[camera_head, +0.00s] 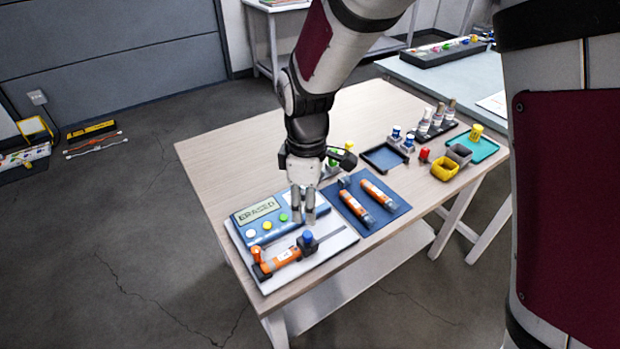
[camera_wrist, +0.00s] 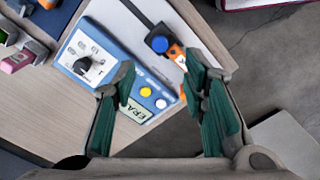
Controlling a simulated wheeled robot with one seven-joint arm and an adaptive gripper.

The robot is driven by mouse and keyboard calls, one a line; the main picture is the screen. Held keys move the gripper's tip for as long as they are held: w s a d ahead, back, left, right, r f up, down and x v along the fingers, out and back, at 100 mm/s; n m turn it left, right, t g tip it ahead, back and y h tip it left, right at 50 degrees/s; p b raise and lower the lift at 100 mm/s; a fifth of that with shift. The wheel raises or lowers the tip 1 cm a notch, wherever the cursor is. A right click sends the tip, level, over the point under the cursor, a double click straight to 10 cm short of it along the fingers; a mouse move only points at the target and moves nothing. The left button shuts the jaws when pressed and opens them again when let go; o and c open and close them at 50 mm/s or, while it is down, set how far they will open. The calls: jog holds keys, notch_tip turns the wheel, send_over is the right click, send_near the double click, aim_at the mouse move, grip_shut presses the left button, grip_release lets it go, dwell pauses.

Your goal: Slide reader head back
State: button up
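The reader (camera_head: 268,215) is a blue console on a white base plate (camera_head: 335,238) at the table's near left corner. Its screen reads "ERASED", with white, yellow and green buttons below. On the plate in front lies an orange sensor (camera_head: 282,260). The reader head, a dark block with a blue knob (camera_head: 308,237), sits at the sensor's right end. In the wrist view the blue knob (camera_wrist: 159,44) shows beside the partly hidden orange sensor (camera_wrist: 177,54). My gripper (camera_head: 304,218) points down above the console's right side, short of the knob.
Two orange sensors (camera_head: 378,195) lie on a blue mat (camera_head: 388,213) right of the reader. Farther right are a dark blue tray (camera_head: 384,158), a yellow bin (camera_head: 445,170), a grey bin (camera_head: 460,154), a teal tray (camera_head: 483,148) and several bottles (camera_head: 437,115). The table's left part is clear.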

aim_at(307, 234)
notch_tip(307, 234, down, 9)
jog(key=shift+f+b, duration=0.1)
jog(key=shift+b, duration=0.35)
grip_shut()
